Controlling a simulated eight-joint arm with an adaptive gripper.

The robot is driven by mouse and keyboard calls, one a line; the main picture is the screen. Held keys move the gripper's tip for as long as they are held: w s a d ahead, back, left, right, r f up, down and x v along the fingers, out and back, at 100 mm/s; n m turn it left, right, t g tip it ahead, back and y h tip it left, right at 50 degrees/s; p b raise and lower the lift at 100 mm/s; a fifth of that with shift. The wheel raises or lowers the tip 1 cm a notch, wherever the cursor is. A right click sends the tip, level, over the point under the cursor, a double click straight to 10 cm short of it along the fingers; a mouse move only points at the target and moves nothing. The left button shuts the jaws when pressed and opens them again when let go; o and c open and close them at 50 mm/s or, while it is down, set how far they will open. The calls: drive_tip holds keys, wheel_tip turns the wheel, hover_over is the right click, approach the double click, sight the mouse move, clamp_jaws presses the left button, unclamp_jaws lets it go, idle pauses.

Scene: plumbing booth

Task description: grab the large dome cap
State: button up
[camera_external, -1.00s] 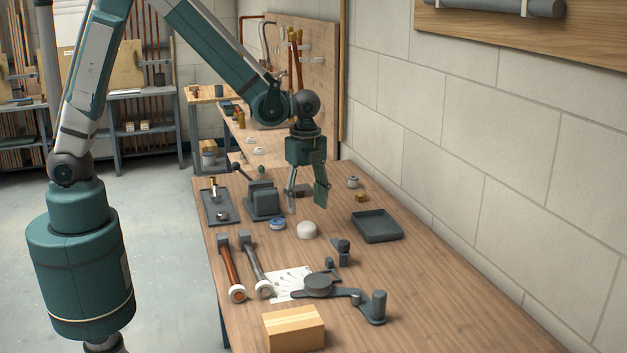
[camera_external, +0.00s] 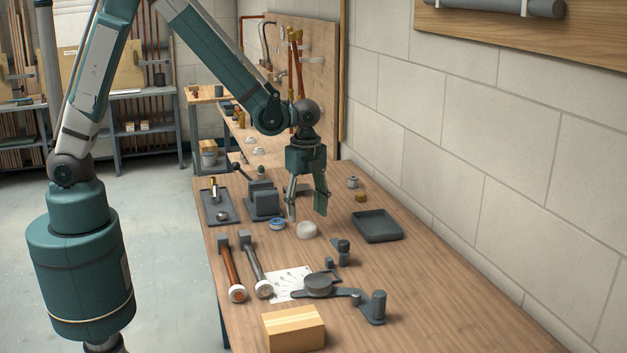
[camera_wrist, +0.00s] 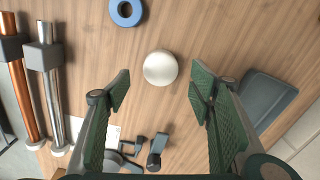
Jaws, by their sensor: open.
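The large dome cap (camera_external: 306,230) is a pale, rounded cap sitting on the wooden bench. In the wrist view the dome cap (camera_wrist: 160,68) shows as a pale disc on bare wood, a little beyond the fingertips and between their lines. My gripper (camera_external: 307,213) is open and empty above the cap, with its fingers pointing down. In the wrist view my gripper (camera_wrist: 157,88) has its two green pads spread wide to either side of the cap, not touching it.
A blue ring (camera_external: 277,223) lies just left of the cap. A dark tray (camera_external: 377,226) is to its right. A vise (camera_external: 263,199) stands behind left. Copper and grey pipes (camera_external: 230,266), a dark fitting (camera_external: 343,250) and a wooden block (camera_external: 293,328) are nearer.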

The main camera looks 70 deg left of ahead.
sight(306, 222)
drive_tip(key=shift+f, duration=0.1)
drive_tip(key=shift+a+f+b, duration=0.1)
drive_tip(key=shift+f+b, duration=0.2)
drive_tip(key=shift+f, duration=2.25)
drive_tip(key=shift+c, duration=0.5)
drive_tip(key=c, duration=0.7)
